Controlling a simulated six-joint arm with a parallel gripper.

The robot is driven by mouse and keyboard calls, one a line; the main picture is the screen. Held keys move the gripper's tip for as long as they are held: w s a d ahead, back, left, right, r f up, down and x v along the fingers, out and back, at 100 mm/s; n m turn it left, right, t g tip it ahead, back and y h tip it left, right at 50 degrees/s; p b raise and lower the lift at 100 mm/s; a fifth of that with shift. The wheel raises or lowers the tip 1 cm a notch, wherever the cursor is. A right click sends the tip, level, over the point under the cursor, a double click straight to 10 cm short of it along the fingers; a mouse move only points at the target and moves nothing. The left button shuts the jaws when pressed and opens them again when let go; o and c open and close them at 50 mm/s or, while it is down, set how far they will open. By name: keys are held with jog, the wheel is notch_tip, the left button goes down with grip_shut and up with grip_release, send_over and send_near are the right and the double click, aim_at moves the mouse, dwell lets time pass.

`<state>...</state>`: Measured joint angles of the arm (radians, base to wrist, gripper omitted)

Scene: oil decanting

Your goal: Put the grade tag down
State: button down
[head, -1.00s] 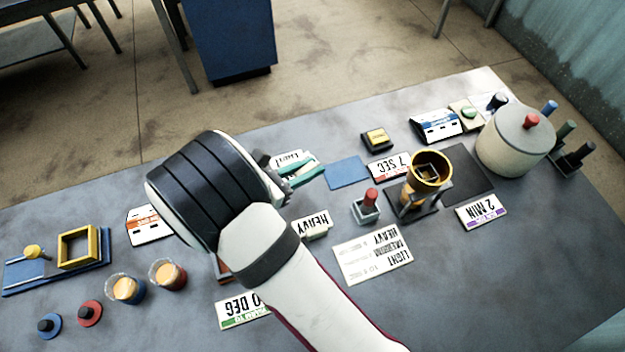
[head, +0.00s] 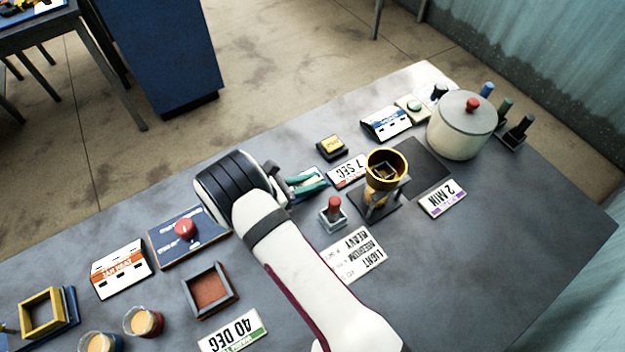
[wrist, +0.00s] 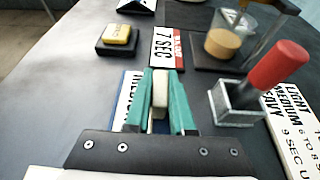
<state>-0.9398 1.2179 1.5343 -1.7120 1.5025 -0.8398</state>
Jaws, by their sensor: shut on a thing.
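My gripper (head: 308,184) has teal fingers shut on the pale grip of the grade tag, which shows between the fingers in the wrist view (wrist: 160,92). A white lettered face (wrist: 128,102), partly hidden, shows just left of the fingers; its word seems to start with MEDI. The gripper is over the blue pad (wrist: 122,84), of which only slivers show. I cannot tell whether the tag touches the pad. The light/medium/heavy card (head: 357,254) lies on the table, partly behind my arm.
The red-handled tool in its holder (head: 333,212) stands close on the right. The 7 SEC card (head: 347,171) and yellow button (head: 332,147) lie just beyond. The gold funnel on its stand (head: 386,166) and the lidded pot (head: 461,125) are farther right.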

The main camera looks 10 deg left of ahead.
jog(key=shift+f, duration=0.1)
jog(key=c, duration=0.8)
grip_release()
jog(key=shift+o, duration=0.2)
